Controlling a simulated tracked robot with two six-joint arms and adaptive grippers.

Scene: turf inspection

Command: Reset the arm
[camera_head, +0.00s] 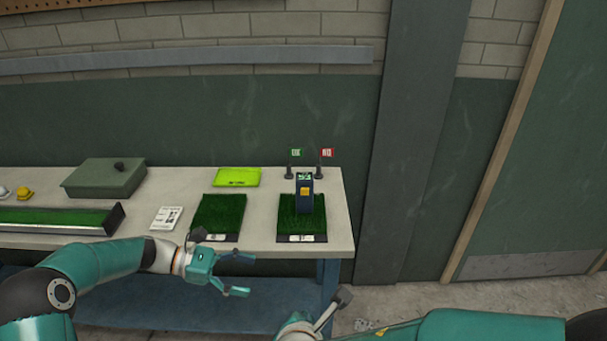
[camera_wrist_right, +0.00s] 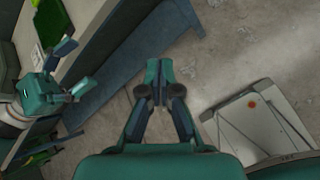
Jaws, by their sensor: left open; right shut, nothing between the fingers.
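My left gripper (camera_head: 238,274) is open and empty in front of the bench's front edge, its fingers pointing right. It also shows in the right wrist view (camera_wrist_right: 77,68). My right arm comes in from the lower right of the head view, and only part of its wrist shows there. In the right wrist view my right gripper (camera_wrist_right: 157,75) is shut with nothing between its fingers, over the bare floor beside the bench. A dark blue device (camera_head: 304,193) with a yellow button stands upright on the right turf sample (camera_head: 287,226). The left turf sample (camera_head: 219,215) is bare.
A grey panel (camera_wrist_right: 262,128) lies on the floor.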

